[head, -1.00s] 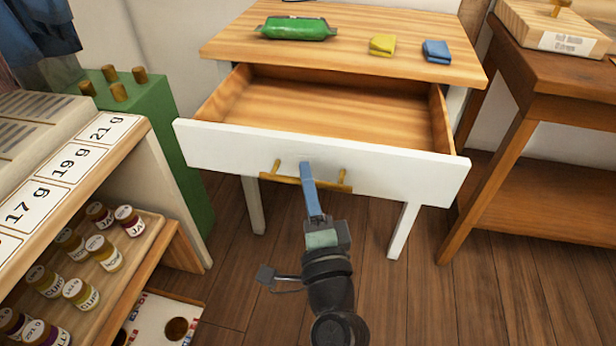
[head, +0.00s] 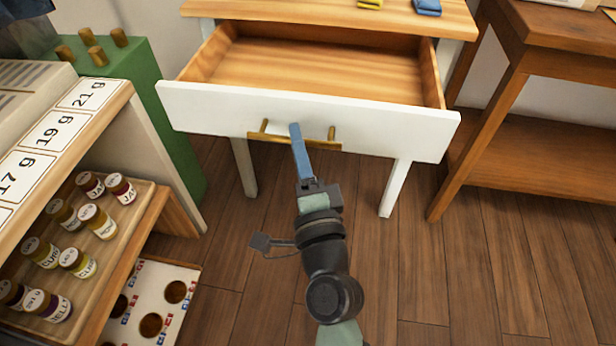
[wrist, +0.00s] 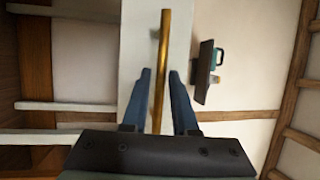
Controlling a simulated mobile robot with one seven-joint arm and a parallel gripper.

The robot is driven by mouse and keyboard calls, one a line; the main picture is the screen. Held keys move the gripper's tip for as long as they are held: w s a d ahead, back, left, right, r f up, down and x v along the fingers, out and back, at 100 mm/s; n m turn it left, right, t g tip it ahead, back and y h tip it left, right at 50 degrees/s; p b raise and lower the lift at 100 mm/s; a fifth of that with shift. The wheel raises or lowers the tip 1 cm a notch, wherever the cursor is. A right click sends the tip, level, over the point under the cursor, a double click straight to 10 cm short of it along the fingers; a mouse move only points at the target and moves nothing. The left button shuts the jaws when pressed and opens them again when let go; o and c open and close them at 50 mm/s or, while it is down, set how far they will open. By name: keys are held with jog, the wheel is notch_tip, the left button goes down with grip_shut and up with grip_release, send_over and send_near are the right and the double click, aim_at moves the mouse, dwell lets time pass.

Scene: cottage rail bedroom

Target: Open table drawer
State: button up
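The table drawer (head: 310,108) with its white front stands pulled well out from under the wooden table top (head: 300,14). Its bare wooden inside shows empty. A brass bar handle (head: 268,137) is on the drawer front. My gripper (head: 296,130) is at the middle of this handle in the head view. In the wrist view my gripper (wrist: 160,98) has its two blue fingers apart, one on each side of the brass handle (wrist: 158,75). Gaps show between the bar and the fingers.
A shelf unit (head: 80,120) with jars stands on the left, beside a green cabinet (head: 150,110). A brown wooden table (head: 540,50) stands on the right. A yellow item (head: 369,3) and a blue item (head: 427,7) lie on the table top. Open floor (head: 440,270) lies in front.

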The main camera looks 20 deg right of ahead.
jog(key=b+v, duration=0.4)
jog(key=v, duration=0.8)
